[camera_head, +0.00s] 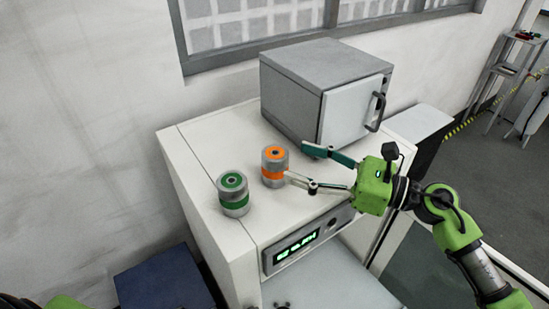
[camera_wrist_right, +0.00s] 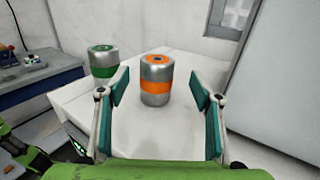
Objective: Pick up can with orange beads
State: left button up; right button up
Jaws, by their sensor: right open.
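The can with orange beads (camera_head: 274,167) stands upright on the white cabinet top, a silver cylinder with an orange top and an orange band. It also shows in the right wrist view (camera_wrist_right: 157,82), centred ahead of the fingers. My right gripper (camera_head: 294,161) is open, with its fingers pointing at this can; in the wrist view (camera_wrist_right: 158,95) the fingers stand to either side with the can ahead between them. Whether a finger touches it I cannot tell. A similar can with green (camera_head: 233,196) stands upright to the left, apart from the orange one.
A grey box with a door and handle (camera_head: 311,91) stands behind on the white cabinet top (camera_head: 200,148). The cabinet has a green display (camera_head: 297,246) at its front. A dark blue box (camera_head: 165,281) is at lower left. Free surface lies around the cans.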

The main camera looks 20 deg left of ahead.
aim_at(275, 157)
jog(key=shift+w+a, duration=0.1)
jog(key=shift+a, duration=0.65)
jog(key=a+p, duration=0.3)
jog(key=a, duration=0.1)
jog(key=shift+a+p, duration=0.3)
jog(key=shift+p, duration=0.1)
jog(key=shift+w+a+f, duration=0.1)
jog(key=shift+a+f, duration=0.15)
jog(key=shift+a, duration=0.1)
jog(key=shift+d, duration=0.1)
jog(key=shift+c, duration=0.3)
jog(key=c, duration=1.3)
